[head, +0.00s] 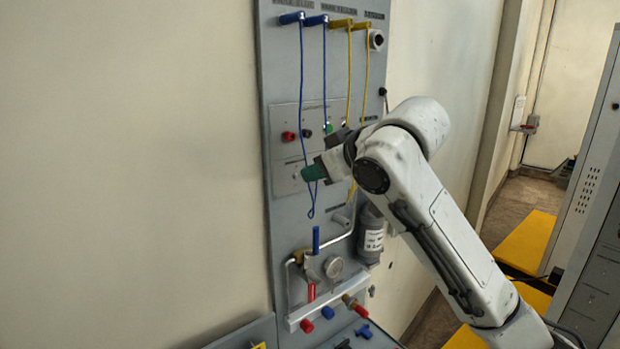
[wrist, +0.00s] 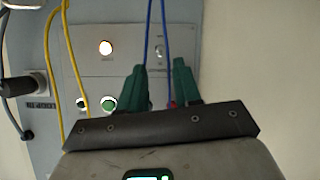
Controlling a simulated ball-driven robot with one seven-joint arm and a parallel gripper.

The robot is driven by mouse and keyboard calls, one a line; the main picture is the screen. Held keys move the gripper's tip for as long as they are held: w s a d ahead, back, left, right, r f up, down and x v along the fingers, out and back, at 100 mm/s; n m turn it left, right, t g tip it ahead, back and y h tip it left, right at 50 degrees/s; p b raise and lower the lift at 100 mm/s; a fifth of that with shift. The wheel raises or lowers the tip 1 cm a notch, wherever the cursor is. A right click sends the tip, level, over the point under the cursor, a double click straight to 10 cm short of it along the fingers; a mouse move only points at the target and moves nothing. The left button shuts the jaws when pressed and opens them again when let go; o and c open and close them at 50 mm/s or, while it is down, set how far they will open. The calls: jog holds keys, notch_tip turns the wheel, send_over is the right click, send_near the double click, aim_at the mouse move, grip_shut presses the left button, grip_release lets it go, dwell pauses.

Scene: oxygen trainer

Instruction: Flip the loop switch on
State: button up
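The grey wall panel carries a light control plate (head: 283,150). In the wrist view, a small switch-like fitting (wrist: 157,49) on this plate shows between two blue cords, to the right of a lit lamp (wrist: 106,47). Its label is too small to read, and I cannot tell its position. My gripper (wrist: 160,82) has dark green fingers standing apart with nothing visible held between them. In the head view, my gripper (head: 313,172) is in front of the plate's lower part, beside a blue cord. My arm hides part of the plate.
Blue cords (head: 302,100) and yellow cords (head: 366,75) hang from pegs across the plate. A red button (head: 289,136) and a green button (wrist: 108,104) sit on the plate. Below are a gauge (head: 333,267), pipes and a cylinder (head: 371,236). A grey cabinet (head: 598,200) stands right.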

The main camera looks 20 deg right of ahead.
jog(key=b+v, duration=0.1)
jog(key=v, duration=0.5)
jog(key=shift+s, duration=0.1)
dwell(0.3)
jog(key=s+f+m+g+b, duration=0.15)
jog(key=s+f, duration=0.25)
jog(key=f, duration=0.8)
jog(key=s+a+f+m+g, duration=0.15)
jog(key=s+f, duration=0.35)
jog(key=f, duration=0.8)
jog(key=s+f+m+g, duration=0.15)
jog(key=s+f, duration=0.25)
jog(key=f, duration=0.8)
jog(key=s+d+f+g+h, duration=0.1)
jog(key=s+d+f+g, duration=0.1)
jog(key=s+f, duration=0.3)
jog(key=s+d+f+m+g+h, duration=0.1)
jog(key=s+f, duration=0.5)
jog(key=s, duration=0.7)
jog(key=s+d+f+m+g+h+b, duration=0.1)
jog(key=s+d+f+g, duration=0.2)
jog(key=s+f, duration=0.3)
jog(key=s, duration=0.3)
jog(key=shift+s+d+f+h, duration=0.15)
jog(key=shift+f+h, duration=0.05)
jog(key=shift+h, duration=0.2)
